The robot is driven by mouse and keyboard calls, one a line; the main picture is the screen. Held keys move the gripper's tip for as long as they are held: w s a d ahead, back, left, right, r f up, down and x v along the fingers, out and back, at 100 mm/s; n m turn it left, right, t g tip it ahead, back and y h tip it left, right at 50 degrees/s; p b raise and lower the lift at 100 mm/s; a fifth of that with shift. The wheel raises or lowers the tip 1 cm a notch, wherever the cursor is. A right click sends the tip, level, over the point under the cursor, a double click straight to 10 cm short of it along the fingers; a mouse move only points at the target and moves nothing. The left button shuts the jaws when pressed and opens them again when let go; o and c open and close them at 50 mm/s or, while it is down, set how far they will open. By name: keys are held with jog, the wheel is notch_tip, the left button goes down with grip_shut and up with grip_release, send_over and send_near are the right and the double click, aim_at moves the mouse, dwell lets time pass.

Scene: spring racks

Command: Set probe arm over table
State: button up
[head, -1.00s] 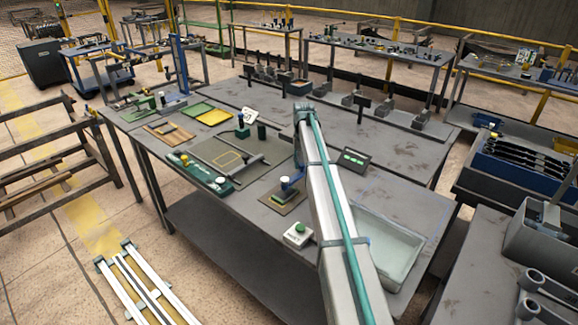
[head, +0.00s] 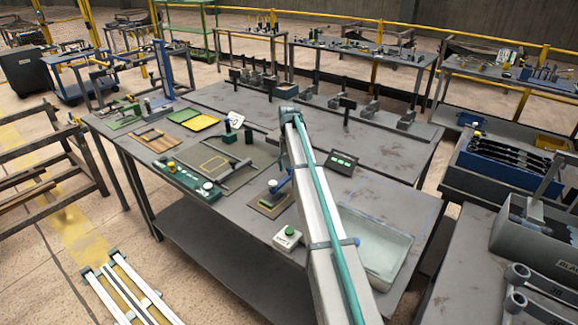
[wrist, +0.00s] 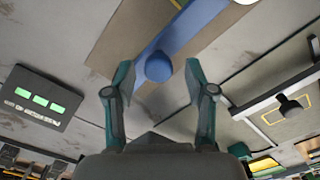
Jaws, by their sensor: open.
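A blue arm with a round blue knob (wrist: 158,67), which looks like the probe arm, lies over a tan plate (wrist: 105,52) in the wrist view. In the head view, the blue arm (head: 279,186) stands by the tan plate (head: 268,206) on the grey workbench, partly behind my arm. My gripper (wrist: 160,82) is open, its two teal-and-grey fingers on either side of the knob in the picture. I cannot tell whether they touch it. My gripper is hidden in the head view. A dark panel with a yellow square outline (head: 214,163) lies left of the tan plate.
A display with green lights (head: 343,162) stands right of my arm. A white box with a green button (head: 288,239) sits at the bench's front edge, and a clear tray (head: 385,250) at the right. A green strip with knobs (head: 190,181) lies at the left.

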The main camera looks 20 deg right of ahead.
aim_at(289, 167)
notch_tip(289, 167, up, 12)
dwell(0.5)
jog(key=shift+f, duration=0.15)
